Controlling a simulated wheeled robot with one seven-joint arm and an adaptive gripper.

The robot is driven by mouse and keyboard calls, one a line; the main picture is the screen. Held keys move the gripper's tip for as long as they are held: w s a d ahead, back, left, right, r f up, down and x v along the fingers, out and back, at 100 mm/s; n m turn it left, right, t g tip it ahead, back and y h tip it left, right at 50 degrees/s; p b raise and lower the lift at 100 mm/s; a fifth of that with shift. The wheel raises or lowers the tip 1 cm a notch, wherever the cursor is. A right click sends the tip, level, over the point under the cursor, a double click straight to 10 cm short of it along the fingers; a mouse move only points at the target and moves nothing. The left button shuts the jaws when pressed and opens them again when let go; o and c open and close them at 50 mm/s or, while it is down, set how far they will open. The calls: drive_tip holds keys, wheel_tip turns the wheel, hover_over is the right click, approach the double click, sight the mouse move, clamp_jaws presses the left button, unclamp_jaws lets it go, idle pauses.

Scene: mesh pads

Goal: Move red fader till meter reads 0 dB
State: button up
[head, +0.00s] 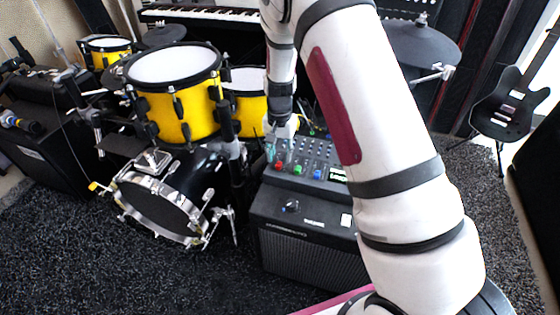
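A small mixer (308,160) sits on top of a black amplifier. Its red fader (279,165) is at the front left of the panel, beside a green fader (297,170) and a blue one (317,174). A small lit display (338,175) is at the mixer's front right; its reading is too small to make out, and my arm covers the area just right of it. My gripper (271,150) points down over the mixer's left side, just above and behind the red fader. I cannot tell whether it touches the fader, or how its fingers are set.
The amplifier (305,247) stands on a dark carpet (90,260). A yellow drum kit (175,110) stands close to the mixer's left. A keyboard (200,14) is behind, and a black guitar (508,105) is at right. Open carpet lies in front left.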

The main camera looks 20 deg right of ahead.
sight(283, 159)
drive_tip(key=shift+f, duration=1.05)
drive_tip(key=shift+s, duration=0.1)
clamp_jaws()
drive_tip(key=shift+w+d, duration=0.95)
drive_tip(key=shift+w, duration=0.25)
unclamp_jaws()
drive_tip(key=shift+r, duration=0.1)
